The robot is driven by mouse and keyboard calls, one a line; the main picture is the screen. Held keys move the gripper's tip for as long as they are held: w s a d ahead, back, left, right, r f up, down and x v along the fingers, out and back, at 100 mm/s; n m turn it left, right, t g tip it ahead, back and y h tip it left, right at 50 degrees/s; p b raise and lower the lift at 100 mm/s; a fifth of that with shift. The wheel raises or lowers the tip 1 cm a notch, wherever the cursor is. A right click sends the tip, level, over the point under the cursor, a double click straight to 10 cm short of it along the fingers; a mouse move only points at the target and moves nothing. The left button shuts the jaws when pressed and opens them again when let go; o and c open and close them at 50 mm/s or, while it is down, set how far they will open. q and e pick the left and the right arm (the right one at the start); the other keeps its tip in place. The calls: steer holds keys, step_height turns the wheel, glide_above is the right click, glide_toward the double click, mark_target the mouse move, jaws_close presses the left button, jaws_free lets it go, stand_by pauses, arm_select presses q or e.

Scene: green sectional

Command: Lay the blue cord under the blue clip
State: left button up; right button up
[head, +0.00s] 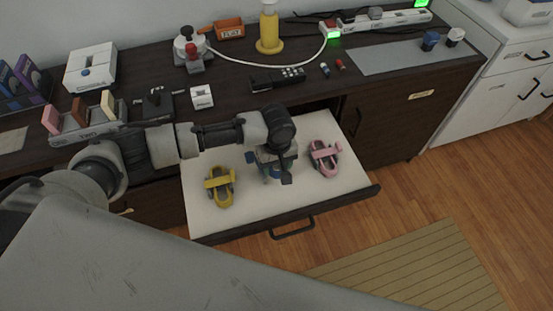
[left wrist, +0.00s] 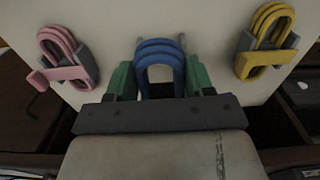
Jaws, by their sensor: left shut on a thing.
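The blue cord (left wrist: 160,50), a coiled loop, lies between the green fingers of my left gripper (left wrist: 158,80), which is shut on it. In the head view my left gripper (head: 271,163) points down into the open drawer (head: 240,213), between the yellow and pink sets. Some blue shows there beneath it, mostly covered by the gripper. Grey posts show beside the cord's far end in the left wrist view. I cannot make out the blue clip; the gripper hides that area. My right gripper is not in view.
A yellow cord with its clip (head: 219,186) lies left in the drawer, and a pink cord with its clip (head: 324,158) lies right. The dark counter (head: 230,95) behind holds several items. The drawer's front strip is clear.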

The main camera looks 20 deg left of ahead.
arm_select(q)
steer(key=b, duration=0.1)
glide_above(276, 186)
steer(key=shift+w+f, duration=0.2)
steer(key=shift+f, duration=1.25)
steer(key=shift+w+f, duration=0.2)
steer(key=shift+f, duration=1.25)
steer(key=shift+s+f+b, duration=0.25)
steer(key=shift+f+b, duration=0.05)
steer(key=shift+f, duration=0.2)
steer(key=shift+s+f+b, duration=0.25)
steer(key=shift+f+b, duration=0.05)
steer(key=shift+f, duration=0.2)
steer(key=o, duration=0.7)
steer(key=shift+f, duration=0.1)
steer(key=o, duration=0.3)
steer(key=shift+d, duration=0.15)
steer(key=shift+w, duration=0.1)
steer(key=shift+t, duration=0.3)
steer(key=r+p, duration=0.1)
steer(key=r, duration=0.3)
steer(key=r+p, duration=0.1)
steer(key=r, duration=0.4)
steer(key=w+r+p, duration=0.1)
steer(key=r, duration=0.3)
steer(key=shift+w+d+r, duration=0.1)
steer(key=shift+d+r, duration=0.1)
steer(key=shift+r, duration=0.1)
